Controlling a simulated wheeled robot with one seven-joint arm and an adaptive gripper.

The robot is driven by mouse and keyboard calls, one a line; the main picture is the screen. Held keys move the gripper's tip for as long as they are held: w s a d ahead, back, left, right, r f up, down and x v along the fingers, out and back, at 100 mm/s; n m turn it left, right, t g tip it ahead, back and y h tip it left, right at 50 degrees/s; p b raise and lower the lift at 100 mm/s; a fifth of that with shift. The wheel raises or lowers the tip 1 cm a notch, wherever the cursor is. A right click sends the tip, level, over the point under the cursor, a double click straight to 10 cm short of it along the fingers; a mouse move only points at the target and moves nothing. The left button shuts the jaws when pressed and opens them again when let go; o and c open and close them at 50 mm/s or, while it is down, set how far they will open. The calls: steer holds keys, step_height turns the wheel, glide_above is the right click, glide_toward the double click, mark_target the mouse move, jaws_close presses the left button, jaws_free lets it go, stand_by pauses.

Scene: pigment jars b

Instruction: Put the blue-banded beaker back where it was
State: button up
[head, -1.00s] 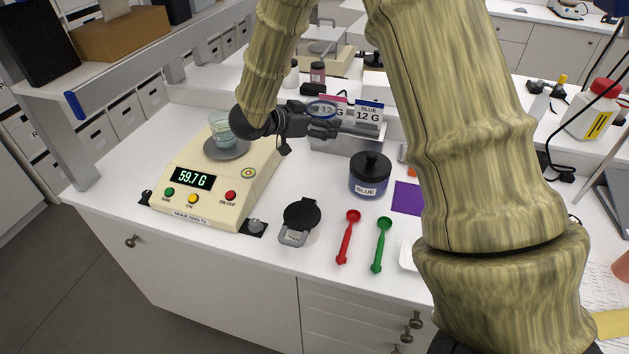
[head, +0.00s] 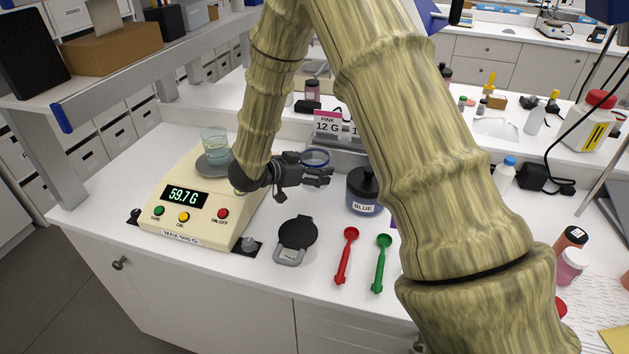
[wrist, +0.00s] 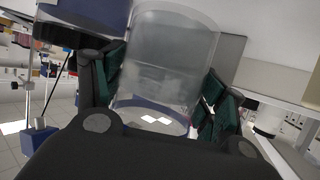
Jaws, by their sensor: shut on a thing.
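The blue-banded beaker (head: 316,158) is clear, with a blue ring, and shows partly behind my fingers in the head view. My gripper (head: 322,177) is shut on it, left of the blue jar and right of the scale. In the wrist view the clear beaker (wrist: 168,60) stands between the green finger pads of my gripper (wrist: 160,100), with its blue band at the lower end. It looks empty. The gap between beaker and bench cannot be told.
A scale (head: 165,222) reading 59.7 G carries another beaker (head: 214,140). The blue jar (head: 364,192), a black lidded item (head: 297,238), a red scoop (head: 345,258) and a green scoop (head: 381,262) are nearby. A pink 12 G card (head: 328,123) stands behind.

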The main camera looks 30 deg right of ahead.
steer(key=shift+f+p, duration=0.5)
steer(key=shift+f, duration=1.7)
steer(key=shift+f, duration=0.1)
steer(key=o, duration=1.3)
steer(key=b+v, duration=0.2)
steer(key=v, duration=1)
steer(key=shift+b, duration=0.35)
